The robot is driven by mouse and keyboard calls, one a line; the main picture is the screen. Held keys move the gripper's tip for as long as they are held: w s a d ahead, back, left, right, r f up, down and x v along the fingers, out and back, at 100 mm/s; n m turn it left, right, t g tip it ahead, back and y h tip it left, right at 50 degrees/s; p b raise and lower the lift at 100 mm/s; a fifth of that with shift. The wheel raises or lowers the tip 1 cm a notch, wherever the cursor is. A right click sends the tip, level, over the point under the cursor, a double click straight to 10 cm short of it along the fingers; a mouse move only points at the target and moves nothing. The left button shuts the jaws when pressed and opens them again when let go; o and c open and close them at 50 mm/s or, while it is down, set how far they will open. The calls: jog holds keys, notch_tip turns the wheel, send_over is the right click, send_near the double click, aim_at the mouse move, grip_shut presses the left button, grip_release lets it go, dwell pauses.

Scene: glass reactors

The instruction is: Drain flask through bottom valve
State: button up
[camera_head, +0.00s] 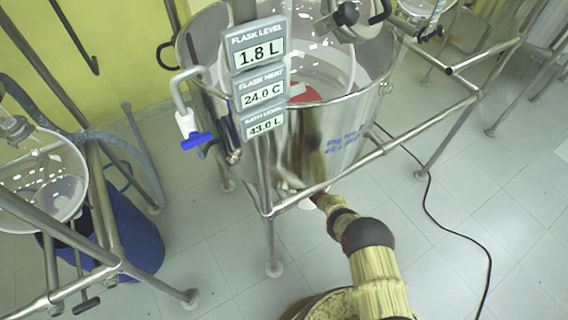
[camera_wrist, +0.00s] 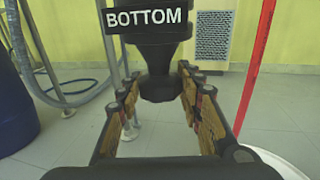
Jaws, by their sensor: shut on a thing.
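The flask (camera_head: 345,75) is a clear glass vessel inside a shiny metal bath (camera_head: 350,140) on a tubular frame. Its level sign (camera_head: 258,54) reads 1.8 L, and the heat sign (camera_head: 261,93) reads 24.0 C. In the wrist view, a dark valve (camera_wrist: 157,58) with a "BOTTOM" label (camera_wrist: 147,17) hangs down. My gripper (camera_wrist: 160,88) has its two fingers on either side of the valve's lower end and is shut on it. In the head view the arm reaches under the bath; the valve and fingertips are hidden there.
A blue-handled tap (camera_head: 196,137) sits at the bath's left. A frame rail (camera_head: 390,146) crosses above my arm. A blue barrel (camera_head: 140,240) and another glass vessel (camera_head: 40,175) stand left. A black cable (camera_head: 440,215) lies on the floor. A red rod (camera_wrist: 258,60) rises at right in the wrist view.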

jog(key=m+t+h, duration=0.1)
jog(key=m+t+h+p, duration=0.1)
jog(key=shift+s+a+r+h+p, duration=0.1)
jog(key=shift+a+h+p, duration=0.1)
jog(key=shift+h+p, duration=0.1)
jog(key=shift+d+m+t+h, duration=0.15)
jog(key=shift+m+t+h, duration=0.55)
jog(key=shift+m+h, duration=0.3)
jog(key=o, duration=1)
jog(key=shift+c, duration=0.2)
